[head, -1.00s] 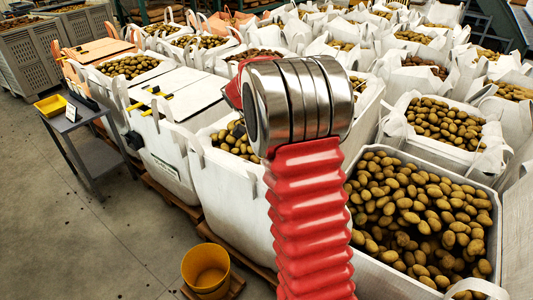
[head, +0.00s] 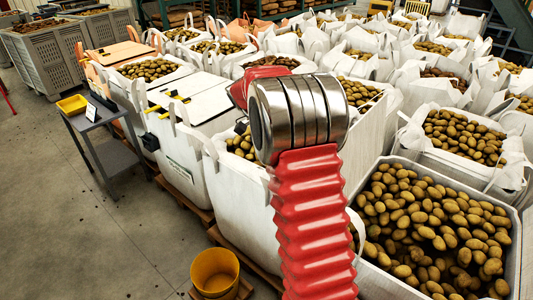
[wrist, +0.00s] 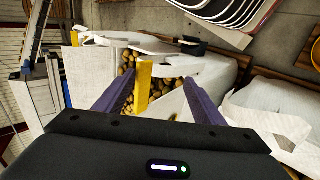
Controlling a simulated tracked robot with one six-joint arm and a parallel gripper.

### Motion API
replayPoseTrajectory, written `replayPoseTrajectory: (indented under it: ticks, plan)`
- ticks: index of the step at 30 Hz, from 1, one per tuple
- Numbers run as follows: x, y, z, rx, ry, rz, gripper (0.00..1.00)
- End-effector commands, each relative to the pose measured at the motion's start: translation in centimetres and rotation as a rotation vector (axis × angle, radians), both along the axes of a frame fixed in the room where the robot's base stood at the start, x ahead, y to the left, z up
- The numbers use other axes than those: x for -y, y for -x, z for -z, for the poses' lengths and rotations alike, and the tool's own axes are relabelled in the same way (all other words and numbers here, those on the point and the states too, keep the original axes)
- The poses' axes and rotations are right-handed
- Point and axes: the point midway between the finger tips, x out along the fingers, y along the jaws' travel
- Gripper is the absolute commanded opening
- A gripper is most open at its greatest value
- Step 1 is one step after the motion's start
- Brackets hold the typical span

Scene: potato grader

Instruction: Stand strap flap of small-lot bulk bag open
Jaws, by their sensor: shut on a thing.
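In the wrist view, my gripper (wrist: 150,95) has a purple finger on each side of a yellow strip (wrist: 144,85), which I take as the strap flap, and is shut on it. The strip stands across an opening where potatoes (wrist: 162,87) show between white bag fabric. A second yellow strip (wrist: 75,38) shows further left. In the head view, the white bag with flat white panels on top (head: 180,152) carries yellow strips (head: 176,96). My wrist hides my gripper's fingers there, so I cannot tell from that view which strip is held.
Open bags of potatoes (head: 430,225) crowd the right and back. A grey side table (head: 112,155) with a yellow tray (head: 72,104) stands left. A yellow bucket (head: 214,272) sits by the pallets in front.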

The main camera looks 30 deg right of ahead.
Motion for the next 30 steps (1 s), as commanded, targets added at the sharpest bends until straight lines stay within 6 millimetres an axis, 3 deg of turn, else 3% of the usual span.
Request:
replayPoseTrajectory:
  ticks: [1, 30]
  plan:
    - [-0.2, -0.3, 0.8, 0.001, -0.01, 0.0, 0.46]
    - [-1.7, -4.8, -0.2, 0.004, -0.004, -0.002, 0.45]
